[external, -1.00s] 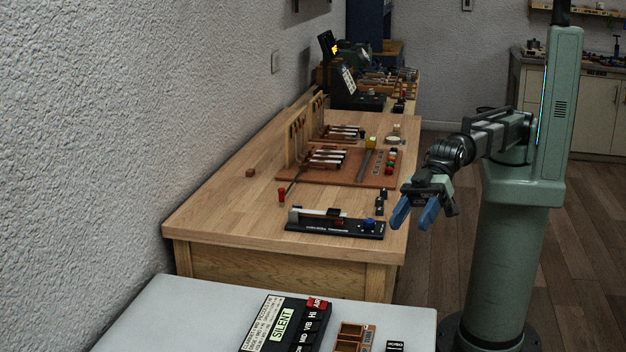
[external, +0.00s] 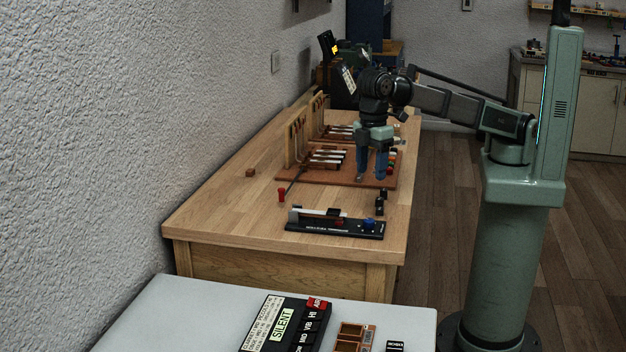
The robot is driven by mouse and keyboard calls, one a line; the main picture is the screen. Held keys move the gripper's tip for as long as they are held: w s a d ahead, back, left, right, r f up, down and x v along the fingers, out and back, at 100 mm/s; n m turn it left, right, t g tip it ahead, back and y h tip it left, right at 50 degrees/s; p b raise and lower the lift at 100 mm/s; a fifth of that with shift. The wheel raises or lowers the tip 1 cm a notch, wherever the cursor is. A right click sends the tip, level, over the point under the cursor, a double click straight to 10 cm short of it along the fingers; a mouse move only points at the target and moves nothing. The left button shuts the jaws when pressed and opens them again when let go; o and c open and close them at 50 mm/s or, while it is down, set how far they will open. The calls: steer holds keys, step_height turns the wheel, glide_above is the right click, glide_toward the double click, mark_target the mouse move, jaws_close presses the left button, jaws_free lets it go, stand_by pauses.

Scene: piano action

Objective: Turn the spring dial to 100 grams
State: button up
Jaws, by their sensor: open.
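A black device (external: 325,228) with a pale bar lies near the front end of the wooden workbench. A small blue knob (external: 369,224) sits at its right end; it looks like the dial, but its marks are too small to read. My gripper (external: 371,177) is open, with its blue fingers pointing down. In the picture it is above the knob and overlaps the right part of the brown board behind the device. It appears empty and apart from the knob. Its height over the bench is hard to tell.
The brown board (external: 310,178) carries key models and upright wooden parts. Small black pieces (external: 380,203) stand between it and the device. A red-topped piece (external: 281,195) and a small brown block (external: 250,173) are to the left. The bench's front left (external: 220,220) is clear.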

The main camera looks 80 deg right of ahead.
mark_target(369, 220)
step_height(369, 220, down, 14)
steer(key=shift+d+r, duration=0.1)
steer(key=shift+r, duration=0.05)
stand_by(0.5)
steer(key=c, duration=1.1)
